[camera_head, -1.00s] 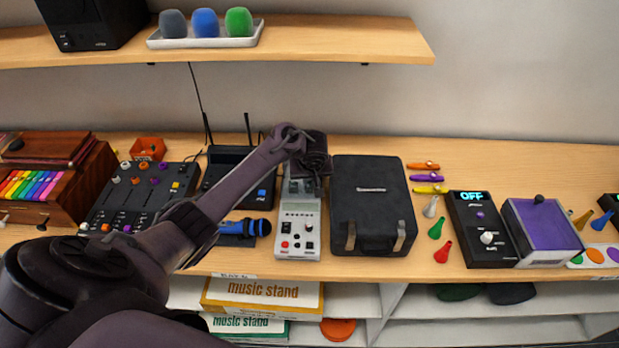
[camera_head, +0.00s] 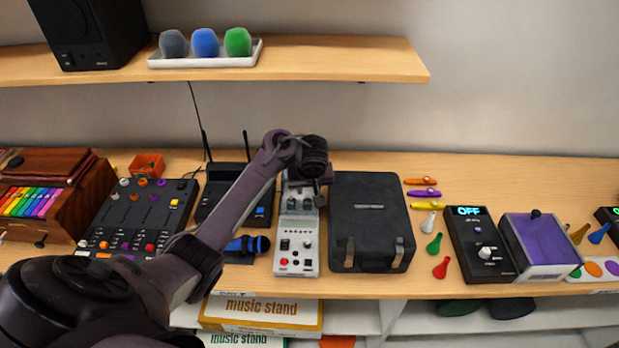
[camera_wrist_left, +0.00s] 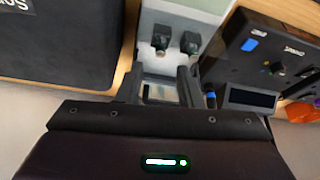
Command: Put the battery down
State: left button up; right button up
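My left gripper (camera_head: 318,190) hangs over the far end of a white device (camera_head: 297,247) with knobs and two dark upright parts. In the left wrist view its two fingers (camera_wrist_left: 162,88) stand apart over the device (camera_wrist_left: 182,20). A small grey and dark rectangular face (camera_wrist_left: 160,92) shows between them; I cannot tell whether it is the battery or part of the device, nor whether the fingers press on it. No battery can be made out clearly in the head view. My right gripper is not in view.
A black case (camera_head: 370,225) stands close to the device's right. A blue microphone (camera_head: 246,245) and a black box with antennas (camera_head: 222,190) are to its left. A shelf (camera_head: 330,60) overhangs the back. Small coloured pieces and a black box reading OFF (camera_head: 482,245) lie further right.

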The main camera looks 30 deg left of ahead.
pick_arm(q)
jog(key=v, duration=0.6)
jog(key=shift+p, duration=0.35)
jog(key=shift+r, duration=0.1)
